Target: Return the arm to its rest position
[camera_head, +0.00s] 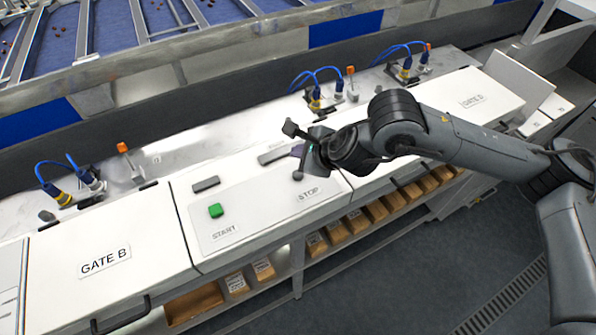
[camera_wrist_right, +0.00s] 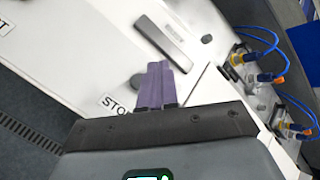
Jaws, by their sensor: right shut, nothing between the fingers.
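My right arm (camera_head: 480,148) reaches in from the right of the head view over the white control panel. My right gripper (camera_head: 298,151) hangs above the panel near the STOP label (camera_head: 314,194). Its purple fingers show in the right wrist view (camera_wrist_right: 155,86), shut together with nothing between them. A grey round knob (camera_head: 297,175) lies just beside the fingertips; I cannot tell whether they touch it. It also shows in the wrist view (camera_wrist_right: 137,82). My left gripper is not in view.
A green START button (camera_head: 215,210) is on the panel's left. White covers marked GATE B (camera_head: 105,262) and GATE D (camera_head: 473,101) flank it. Blue cables and connectors (camera_head: 316,98) stand behind. Cardboard boxes (camera_head: 235,283) sit on a shelf below. The floor (camera_head: 400,270) in front is open.

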